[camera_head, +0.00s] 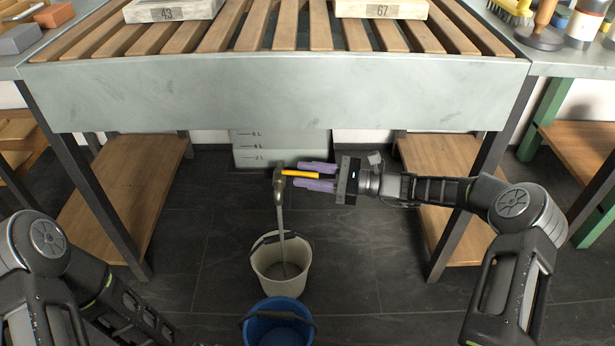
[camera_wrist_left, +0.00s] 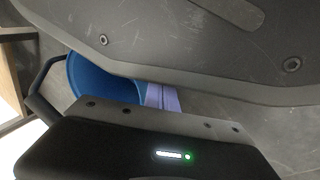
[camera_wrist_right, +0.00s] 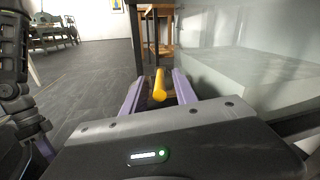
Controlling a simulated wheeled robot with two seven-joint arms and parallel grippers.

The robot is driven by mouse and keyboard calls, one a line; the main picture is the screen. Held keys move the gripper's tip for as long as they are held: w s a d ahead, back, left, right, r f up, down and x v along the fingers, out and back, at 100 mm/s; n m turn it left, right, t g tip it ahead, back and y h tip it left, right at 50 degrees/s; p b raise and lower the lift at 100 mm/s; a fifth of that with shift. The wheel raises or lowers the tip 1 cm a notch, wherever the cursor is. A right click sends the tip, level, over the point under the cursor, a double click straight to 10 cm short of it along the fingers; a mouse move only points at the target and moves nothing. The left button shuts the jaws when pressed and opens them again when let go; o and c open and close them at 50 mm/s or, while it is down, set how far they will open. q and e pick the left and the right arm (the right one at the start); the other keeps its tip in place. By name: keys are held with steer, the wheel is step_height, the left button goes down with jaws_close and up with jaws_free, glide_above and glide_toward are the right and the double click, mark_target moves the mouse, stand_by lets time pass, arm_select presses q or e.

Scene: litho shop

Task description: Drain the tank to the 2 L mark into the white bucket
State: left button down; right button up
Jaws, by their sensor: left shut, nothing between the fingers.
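The pale tank (camera_head: 281,150) stands under the slatted bench, with litre marks on its front; I cannot read its liquid level. Its metal tap (camera_head: 279,185) has a yellow lever (camera_head: 300,174) pointing right. A grey stream (camera_head: 281,222) runs from the tap into the white bucket (camera_head: 262,260), which has grey liquid at its bottom. My right gripper (camera_head: 318,176) is open, its purple fingers on either side of the lever; the lever (camera_wrist_right: 160,86) also shows between them in the right wrist view. My left gripper (camera_wrist_left: 162,97) is shut and empty, visible only in the left wrist view.
A blue bucket (camera_head: 262,314) stands just in front of the white one; it also shows in the left wrist view (camera_wrist_left: 98,84). The bench apron (camera_head: 280,95) hangs above the tank. Wooden shelves (camera_head: 125,190) flank the space, with bench legs beside them. Dark floor around the buckets is clear.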

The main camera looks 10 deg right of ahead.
jaws_close()
stand_by(0.3)
stand_by(1.1)
